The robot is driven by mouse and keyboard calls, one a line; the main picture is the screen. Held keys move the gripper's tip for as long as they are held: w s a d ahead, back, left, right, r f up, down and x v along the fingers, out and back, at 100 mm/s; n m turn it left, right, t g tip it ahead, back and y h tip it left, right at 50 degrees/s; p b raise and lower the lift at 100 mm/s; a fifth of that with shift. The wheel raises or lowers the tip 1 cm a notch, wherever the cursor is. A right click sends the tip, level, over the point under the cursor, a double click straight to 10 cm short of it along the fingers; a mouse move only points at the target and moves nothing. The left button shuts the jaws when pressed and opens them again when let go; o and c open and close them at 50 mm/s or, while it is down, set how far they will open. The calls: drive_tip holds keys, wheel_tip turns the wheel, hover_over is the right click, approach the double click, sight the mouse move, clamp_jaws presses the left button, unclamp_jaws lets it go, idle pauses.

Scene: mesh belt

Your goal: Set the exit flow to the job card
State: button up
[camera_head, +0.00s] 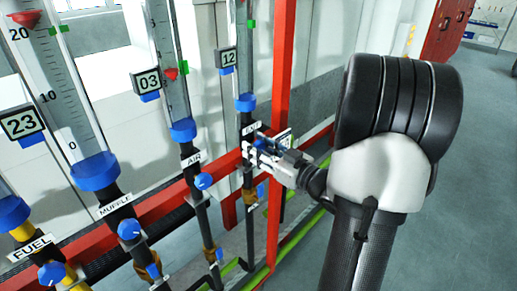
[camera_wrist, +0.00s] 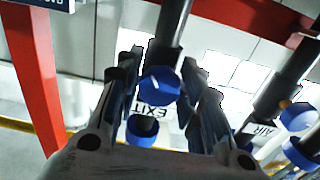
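The exit flow tube's blue collar (camera_head: 246,102) stands above the EXIT label, with a green marker (camera_head: 250,22) higher on the tube and a display reading 12 (camera_head: 228,58) beside it. No float shows clearly in this tube. My gripper (camera_head: 254,146) is at the EXIT label's height and hides the exit valve in the head view. In the wrist view, the blue exit knob (camera_wrist: 160,85) with a white mark lies between my two open fingers; contact cannot be told. The EXIT label (camera_wrist: 154,113) shows inverted below it. I cannot identify the job card for certain.
The AIR knob (camera_head: 204,181), MUFFLE knob (camera_head: 129,229) and FUEL knob (camera_head: 52,273) line up to the left. A red post (camera_head: 284,60) stands just right of the exit tube. A red rail (camera_head: 160,203) runs behind the pipes. Open floor (camera_head: 470,200) lies right.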

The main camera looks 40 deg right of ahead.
drive_tip(key=o, duration=0.4)
drive_tip(key=shift+c, duration=0.2)
drive_tip(key=s, duration=1.2)
drive_tip(key=shift+d, duration=0.45)
